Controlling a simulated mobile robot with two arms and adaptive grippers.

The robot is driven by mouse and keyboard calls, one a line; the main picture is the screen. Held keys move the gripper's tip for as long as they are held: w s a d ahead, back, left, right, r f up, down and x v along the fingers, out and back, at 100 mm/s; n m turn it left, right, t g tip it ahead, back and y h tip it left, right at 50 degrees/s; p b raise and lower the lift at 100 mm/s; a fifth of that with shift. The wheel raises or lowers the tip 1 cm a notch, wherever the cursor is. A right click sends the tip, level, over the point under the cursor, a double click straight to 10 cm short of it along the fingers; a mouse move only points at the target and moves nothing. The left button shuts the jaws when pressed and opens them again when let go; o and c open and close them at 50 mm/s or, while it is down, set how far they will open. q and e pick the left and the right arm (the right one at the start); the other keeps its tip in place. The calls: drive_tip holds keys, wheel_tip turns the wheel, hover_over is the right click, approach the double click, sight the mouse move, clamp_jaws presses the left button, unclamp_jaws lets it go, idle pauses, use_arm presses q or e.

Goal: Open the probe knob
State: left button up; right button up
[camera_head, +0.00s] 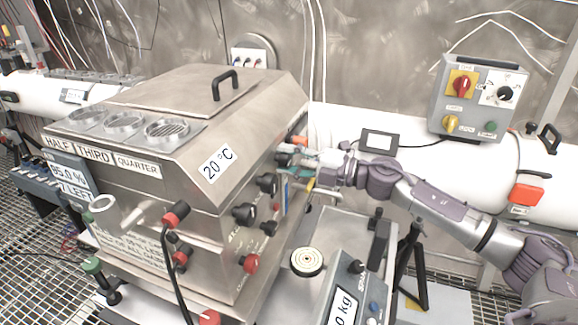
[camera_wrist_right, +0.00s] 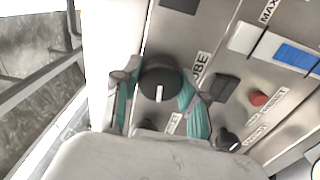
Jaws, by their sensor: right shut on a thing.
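The probe knob (camera_wrist_right: 160,82) is a round black knob with a white pointer line. It sits on the steel side panel next to a partly visible label ending in "OBE". In the wrist view, the two teal-padded fingers of my right gripper (camera_wrist_right: 158,104) are on either side of the knob and shut on it. The white pointer points toward the bottom of the wrist view. In the head view, my right gripper (camera_head: 303,161) reaches the right side of the steel box (camera_head: 246,112) from the right. The knob is hidden there by the gripper. My left gripper is not in view.
A red button (camera_wrist_right: 258,98) and another black knob (camera_wrist_right: 227,141) are near the probe knob. A scale (camera_head: 345,262) stands below my right arm. A control box (camera_head: 484,97) is on the white pipe behind.

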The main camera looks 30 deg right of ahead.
sight(291, 161)
drive_tip(key=n+b, duration=0.1)
drive_tip(key=n, duration=0.1)
drive_tip(key=n+b, duration=0.3)
drive_tip(key=n, duration=0.1)
drive_tip(key=shift+f, duration=0.25)
drive_tip(key=n+b, duration=0.4)
drive_tip(key=n, duration=0.1)
drive_tip(key=shift+r+n, duration=0.1)
drive_tip(key=shift+n, duration=0.3)
drive_tip(key=o, duration=1.1)
drive_tip(key=shift+r, duration=0.1)
drive_tip(key=shift+o, duration=0.2)
drive_tip(key=shift+d, duration=0.1)
drive_tip(key=v, duration=0.5)
drive_tip(key=shift+s+d, duration=0.1)
drive_tip(key=shift+s, duration=0.05)
drive_tip(key=v, duration=0.6)
drive_tip(key=shift+s, duration=0.25)
drive_tip(key=shift+d, duration=0.15)
